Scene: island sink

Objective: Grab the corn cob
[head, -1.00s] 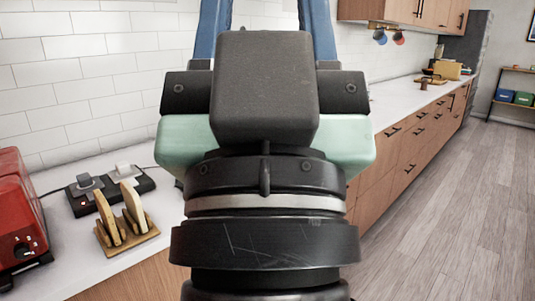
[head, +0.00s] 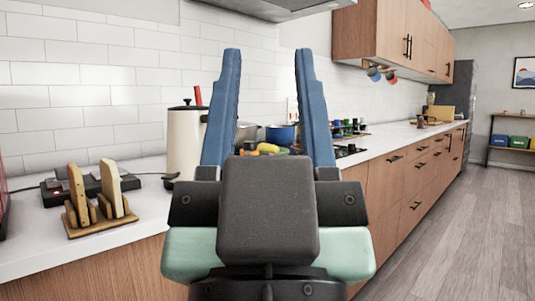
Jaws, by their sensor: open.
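My gripper (head: 268,60) is open and empty, its two blue fingers pointing up in the middle of the head view. Between the fingers, farther back on the counter, a small yellow thing (head: 268,148) shows among other small items. It may be the corn cob, but it is too small and partly hidden to be sure. My gripper is well apart from it, on the near side.
A white counter (head: 400,137) runs along the tiled wall. On it stand a cream canister (head: 185,143), a blue pot (head: 281,134), a wooden holder with two upright slices (head: 98,207) and a black power strip (head: 52,192). Open wooden floor (head: 450,220) lies to the right.

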